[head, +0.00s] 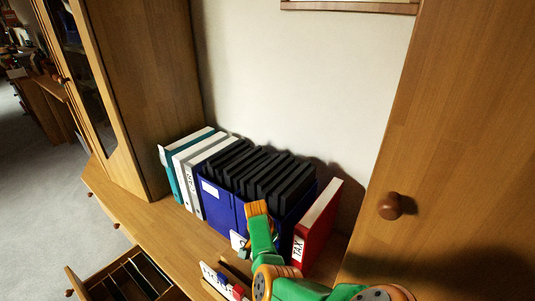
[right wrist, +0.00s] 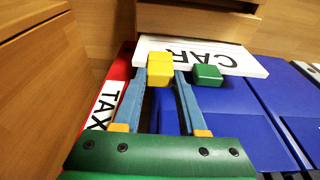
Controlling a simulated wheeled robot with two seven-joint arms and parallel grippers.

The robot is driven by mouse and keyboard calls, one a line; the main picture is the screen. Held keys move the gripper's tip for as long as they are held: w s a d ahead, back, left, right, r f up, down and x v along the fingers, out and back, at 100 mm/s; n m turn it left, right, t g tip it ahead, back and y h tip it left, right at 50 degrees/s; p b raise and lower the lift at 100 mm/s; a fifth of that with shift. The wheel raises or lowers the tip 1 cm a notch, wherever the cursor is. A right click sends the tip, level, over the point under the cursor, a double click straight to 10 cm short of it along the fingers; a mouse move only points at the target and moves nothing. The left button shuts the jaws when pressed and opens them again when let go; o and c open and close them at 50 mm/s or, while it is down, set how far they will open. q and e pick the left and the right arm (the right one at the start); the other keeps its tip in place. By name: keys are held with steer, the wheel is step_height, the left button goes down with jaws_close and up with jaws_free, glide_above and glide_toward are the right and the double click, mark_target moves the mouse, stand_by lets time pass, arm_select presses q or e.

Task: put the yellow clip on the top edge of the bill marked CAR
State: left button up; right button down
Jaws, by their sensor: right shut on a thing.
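The white bill marked CAR (right wrist: 236,62) shows upside down in the right wrist view, in front of the blue file box. My right gripper (right wrist: 170,76) is shut on the yellow clip (right wrist: 160,70). The clip overlaps the bill's lettered top edge in the wrist view; I cannot tell whether it grips the paper. A green clip (right wrist: 207,75) lies at the same edge, right of the fingers. My left gripper is not in view.
A red TAX binder (head: 318,225) stands right of the blue box (head: 220,205) of black folders. White and teal binders (head: 186,170) stand left. A white piece with blue and red clips (head: 222,282) is in front. A drawer (head: 125,280) stands open at lower left.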

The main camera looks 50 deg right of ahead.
steer(key=shift+f, duration=0.2)
jaws_free()
stand_by(0.4)
steer(key=shift+r, duration=0.1)
steer(key=p+v, duration=0.2)
steer(key=p, duration=0.1)
steer(key=d+p+v, duration=0.1)
steer(key=p+v, duration=0.1)
steer(key=v, duration=0.1)
steer(key=p+v, duration=0.3)
steer(key=shift+d+r+p, duration=0.2)
steer(key=shift+d+p, duration=0.1)
steer(key=shift+d, duration=0.05)
steer(key=shift+f, duration=0.15)
